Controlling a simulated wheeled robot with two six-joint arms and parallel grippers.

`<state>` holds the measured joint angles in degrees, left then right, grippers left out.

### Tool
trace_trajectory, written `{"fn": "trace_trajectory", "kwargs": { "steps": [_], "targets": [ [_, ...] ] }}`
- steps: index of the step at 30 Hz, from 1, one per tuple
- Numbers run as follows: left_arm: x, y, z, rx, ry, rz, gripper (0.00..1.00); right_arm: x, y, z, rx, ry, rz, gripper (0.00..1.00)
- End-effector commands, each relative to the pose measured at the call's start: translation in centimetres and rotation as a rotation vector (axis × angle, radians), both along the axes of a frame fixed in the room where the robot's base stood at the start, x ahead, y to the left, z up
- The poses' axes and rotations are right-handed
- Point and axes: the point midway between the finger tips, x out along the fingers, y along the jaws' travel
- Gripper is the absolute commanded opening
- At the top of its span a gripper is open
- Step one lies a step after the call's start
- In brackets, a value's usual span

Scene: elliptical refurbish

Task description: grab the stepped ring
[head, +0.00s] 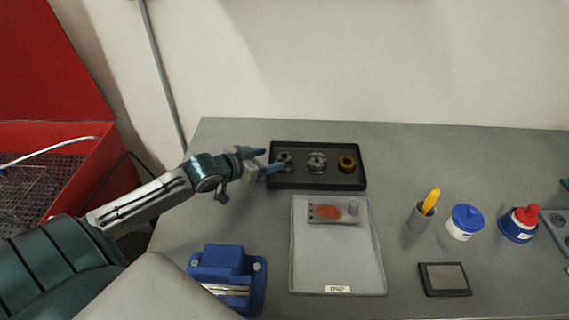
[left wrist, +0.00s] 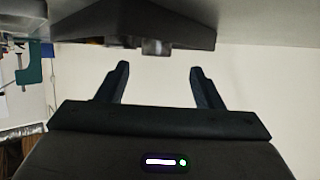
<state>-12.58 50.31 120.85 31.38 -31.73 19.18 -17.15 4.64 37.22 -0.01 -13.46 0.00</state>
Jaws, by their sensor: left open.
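A black tray (head: 318,185) at the back of the bench holds three small parts in a row. They are a dark grey part (head: 286,157) at the left, a grey metal stepped part (head: 317,162) in the middle and a bronze ring (head: 347,163) at the right. I cannot tell for certain which is the stepped ring. My left gripper (head: 268,161) is open and empty at the tray's left end, close to the dark grey part. In the left wrist view its spread fingers (left wrist: 159,80) point toward the tray (left wrist: 90,22) and a metal part (left wrist: 155,47). My right gripper is out of view.
A grey mat (head: 340,265) with a small plate of parts lies in front of the tray. A blue vise (head: 222,265) stands at the front left. A cup (head: 419,218), a blue-lidded jar (head: 466,221), a red-topped bottle (head: 519,224) and a black pad (head: 445,279) are at the right.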

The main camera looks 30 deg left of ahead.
Motion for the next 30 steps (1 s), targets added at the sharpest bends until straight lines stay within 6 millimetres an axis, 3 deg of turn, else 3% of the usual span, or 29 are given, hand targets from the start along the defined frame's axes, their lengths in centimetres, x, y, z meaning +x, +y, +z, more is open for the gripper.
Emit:
{"fn": "trace_trajectory", "kwargs": {
  "steps": [4, 12, 22, 30],
  "targets": [
    [1.3, -0.7, -0.5, -0.008, -0.002, 0.002, 0.61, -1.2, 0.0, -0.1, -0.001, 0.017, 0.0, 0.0],
    [3.4, -1.3, -1.6, -0.003, 0.0, 0.001, 0.61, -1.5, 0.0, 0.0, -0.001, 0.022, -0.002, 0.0],
    [3.7, -1.4, -1.8, -0.001, -0.001, -0.002, 0.61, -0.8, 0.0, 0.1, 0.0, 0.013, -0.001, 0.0],
    [3.7, -1.4, -1.8, -0.001, 0.0, -0.002, 0.1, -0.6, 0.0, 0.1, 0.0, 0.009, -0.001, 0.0]
  ]
}}
